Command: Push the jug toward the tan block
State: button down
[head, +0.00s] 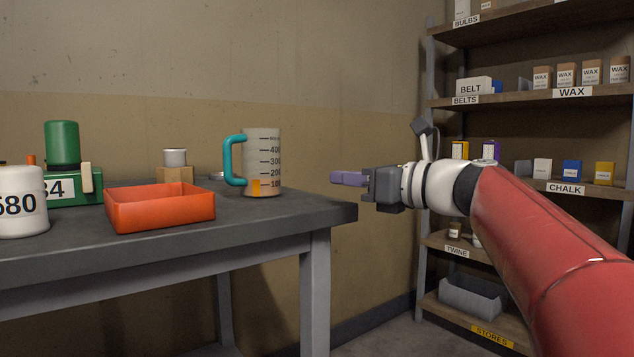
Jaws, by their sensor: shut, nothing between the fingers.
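The jug (264,162) is a clear measuring jug with a teal handle on its left side, printed measure marks and a little orange content at the bottom. It stands upright on the dark table, near its right end. The tan block (176,174) sits farther left on the table, behind the orange tray, with a small grey cup (175,157) on top of it. My gripper (335,179) is shut and empty, with purple fingers pointing left. In the picture it is to the right of the jug, apart from it, at about the height of the jug's lower half.
An orange tray (160,213) stands at the table's front, left of the jug. A green drum (62,144) on a green box and a white canister (20,203) are at the far left. A stocked shelf (555,101) stands at the right. The table top (262,215) is bare in front of the jug.

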aim_at(274, 172)
jog(key=x, duration=1.3)
jog(key=shift+a, duration=0.25)
jog(key=p+x, duration=1.2)
jog(key=x, duration=0.3)
jog(key=shift+a+r, duration=0.15)
jog(key=shift+a, duration=0.05)
jog(key=shift+w+a+f+p, duration=0.25)
jog(key=shift+w+a+p, duration=0.15)
jog(key=shift+a+p, duration=0.05)
